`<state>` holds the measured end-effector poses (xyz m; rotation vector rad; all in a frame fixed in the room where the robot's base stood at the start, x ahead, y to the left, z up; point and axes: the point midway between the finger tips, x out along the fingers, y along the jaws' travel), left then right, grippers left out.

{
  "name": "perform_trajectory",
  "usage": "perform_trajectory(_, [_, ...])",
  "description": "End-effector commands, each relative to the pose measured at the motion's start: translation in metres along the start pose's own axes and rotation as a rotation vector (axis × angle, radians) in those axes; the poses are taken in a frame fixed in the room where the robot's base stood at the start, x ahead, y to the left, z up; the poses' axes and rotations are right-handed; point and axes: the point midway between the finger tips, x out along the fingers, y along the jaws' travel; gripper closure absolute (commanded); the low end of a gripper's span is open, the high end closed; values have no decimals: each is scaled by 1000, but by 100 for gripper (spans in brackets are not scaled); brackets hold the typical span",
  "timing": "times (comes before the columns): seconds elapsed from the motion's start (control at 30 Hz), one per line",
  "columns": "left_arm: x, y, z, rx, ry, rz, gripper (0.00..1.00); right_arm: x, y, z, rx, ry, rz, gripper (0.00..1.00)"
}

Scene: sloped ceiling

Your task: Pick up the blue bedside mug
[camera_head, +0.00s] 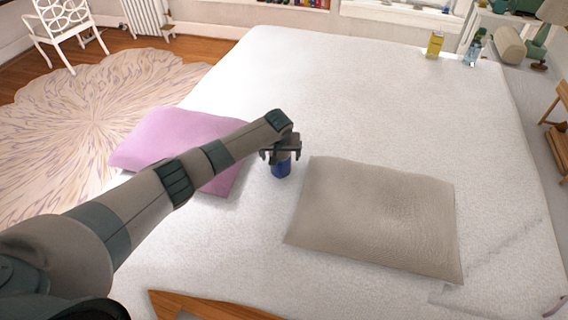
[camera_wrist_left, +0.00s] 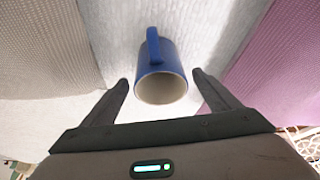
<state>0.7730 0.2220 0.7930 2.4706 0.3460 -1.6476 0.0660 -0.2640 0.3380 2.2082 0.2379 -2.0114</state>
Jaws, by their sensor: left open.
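The blue mug (camera_head: 281,171) stands on the white bed between the pink pillow and the grey-beige pillow. My left gripper (camera_head: 281,155) is right above it in the head view and hides its upper part. In the left wrist view the mug (camera_wrist_left: 155,58) shows its pale inside, and its handle points to the top of the picture. My left gripper (camera_wrist_left: 161,82) is open, with one finger on each side of the mug's rim. Gaps show between both fingers and the mug. My right gripper is in neither view.
The pink pillow (camera_head: 180,140) lies left of the mug and the grey-beige pillow (camera_head: 380,215) right of it. A yellow bottle (camera_head: 435,44) and a clear bluish bottle (camera_head: 473,52) stand at the bed's far right. The bed (camera_head: 340,90) beyond the mug is clear.

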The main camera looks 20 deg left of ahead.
Motion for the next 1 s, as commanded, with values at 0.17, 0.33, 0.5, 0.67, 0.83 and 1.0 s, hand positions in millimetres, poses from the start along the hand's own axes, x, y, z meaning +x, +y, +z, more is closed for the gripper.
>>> perform_trajectory(0.17, [2,0,0,0,0,0,17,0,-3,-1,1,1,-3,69])
perform_trajectory(0.33, [2,0,0,0,0,0,17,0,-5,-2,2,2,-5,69])
perform_trajectory(0.5, [2,0,0,0,0,0,17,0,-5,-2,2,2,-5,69])
perform_trajectory(0.67, [2,0,0,0,0,0,48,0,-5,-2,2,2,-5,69])
perform_trajectory(0.83, [2,0,0,0,1,1,71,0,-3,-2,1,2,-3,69])
perform_trajectory(1.0, [1,1,0,0,1,1,71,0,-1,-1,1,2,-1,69])
